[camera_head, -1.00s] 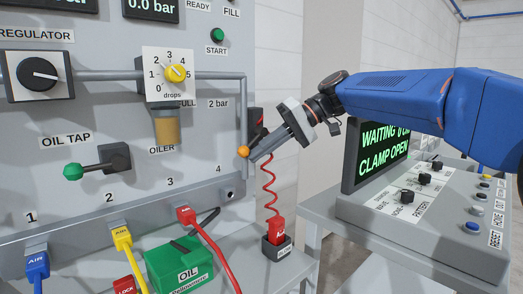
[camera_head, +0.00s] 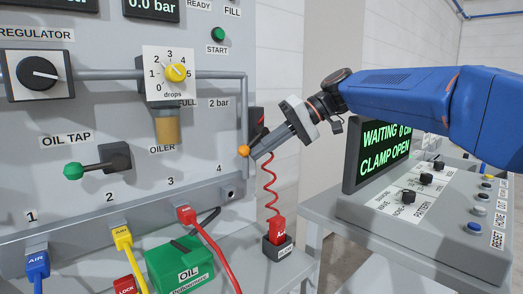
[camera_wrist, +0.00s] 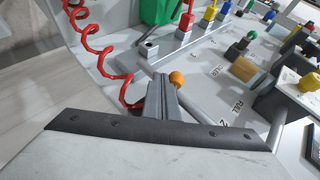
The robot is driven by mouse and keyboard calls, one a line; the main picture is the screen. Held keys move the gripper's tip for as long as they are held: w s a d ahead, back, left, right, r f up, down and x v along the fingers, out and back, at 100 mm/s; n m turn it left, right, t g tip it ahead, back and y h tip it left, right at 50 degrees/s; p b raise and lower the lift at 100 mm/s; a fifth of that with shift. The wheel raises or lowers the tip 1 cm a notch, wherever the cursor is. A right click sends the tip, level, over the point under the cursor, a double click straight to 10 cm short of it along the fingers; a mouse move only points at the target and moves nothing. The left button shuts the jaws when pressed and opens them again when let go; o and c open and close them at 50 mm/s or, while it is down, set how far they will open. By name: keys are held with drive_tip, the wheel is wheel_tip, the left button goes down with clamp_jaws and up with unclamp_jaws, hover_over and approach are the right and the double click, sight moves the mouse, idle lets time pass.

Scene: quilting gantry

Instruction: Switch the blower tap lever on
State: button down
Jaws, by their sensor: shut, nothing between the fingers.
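An orange ball knob (camera_head: 243,151) shows at the right edge of the grey panel, at my gripper's tip. My gripper (camera_head: 256,150) is shut and empty, pointing down and left at the knob. In the wrist view the shut fingers (camera_wrist: 163,82) lie right beside the orange knob (camera_wrist: 177,78). I cannot tell whether they touch it. A dark part (camera_head: 257,122) on the cabinet's side is partly hidden behind the gripper.
The oil tap lever (camera_head: 100,164) with a green knob points left. A coiled red hose (camera_head: 270,190) hangs below my gripper to a red plug (camera_head: 278,231). A green oil box (camera_head: 180,268) stands on the bench. The control console (camera_head: 430,215) is to the right.

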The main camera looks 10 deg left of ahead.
idle(0.7)
drive_tip(key=v, duration=1.7)
drive_tip(key=shift+d+r, duration=0.15)
drive_tip(key=shift+r, duration=0.05)
